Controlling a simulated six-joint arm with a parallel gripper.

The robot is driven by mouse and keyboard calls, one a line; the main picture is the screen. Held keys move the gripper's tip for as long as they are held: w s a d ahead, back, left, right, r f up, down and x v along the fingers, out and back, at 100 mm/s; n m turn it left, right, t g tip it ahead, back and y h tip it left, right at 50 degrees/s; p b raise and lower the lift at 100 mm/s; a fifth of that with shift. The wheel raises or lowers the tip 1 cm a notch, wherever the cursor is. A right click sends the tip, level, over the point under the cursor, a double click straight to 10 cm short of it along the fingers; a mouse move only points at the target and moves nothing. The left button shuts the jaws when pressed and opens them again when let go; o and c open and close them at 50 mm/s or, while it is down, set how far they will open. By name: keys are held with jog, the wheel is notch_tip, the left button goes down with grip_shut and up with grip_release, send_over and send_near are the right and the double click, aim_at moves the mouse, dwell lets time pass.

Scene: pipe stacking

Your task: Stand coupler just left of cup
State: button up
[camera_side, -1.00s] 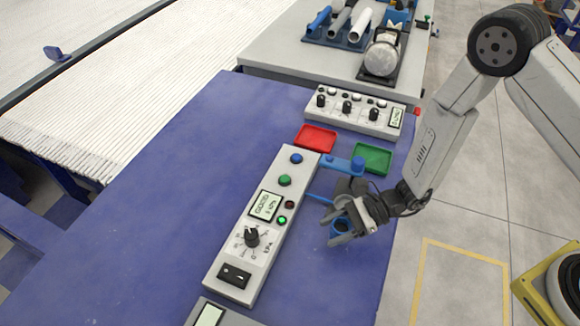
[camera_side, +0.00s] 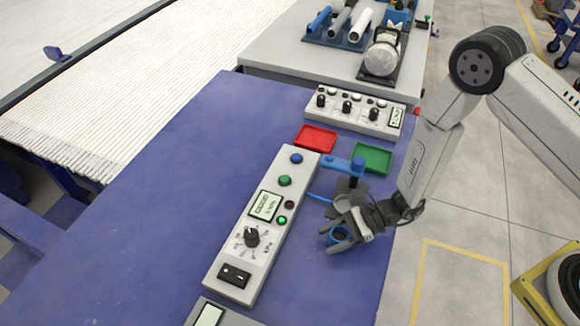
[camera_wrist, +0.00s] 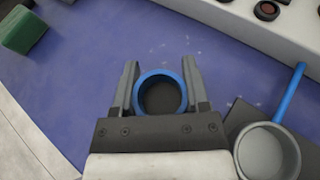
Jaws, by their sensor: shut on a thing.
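The coupler is a short blue ring with a dark inside. In the wrist view the coupler (camera_wrist: 160,77) sits upright between the two fingers of my gripper (camera_wrist: 160,95), which are shut on it. In the side view the coupler (camera_side: 337,234) shows at the fingertips of my gripper (camera_side: 341,240), over the blue bench top. I cannot tell whether its base touches the bench. A round, pale-inside cup (camera_wrist: 267,153) with a thin blue rod beside it is at the lower right of the wrist view, close to my right finger.
A long grey control panel (camera_side: 232,262) lies left of my gripper. A blue bracket with a knob (camera_side: 345,164), a red tray (camera_side: 316,138) and a green tray (camera_side: 371,158) are behind it. Bare bench top (camera_side: 325,285) lies in front.

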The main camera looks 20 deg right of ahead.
jog(key=shift+f, duration=0.1)
jog(key=o, duration=1.3)
jog(key=shift+c, duration=0.2)
jog(key=shift+d+r, duration=0.15)
jog(key=shift+r, duration=0.05)
jog(key=shift+v, duration=5.85)
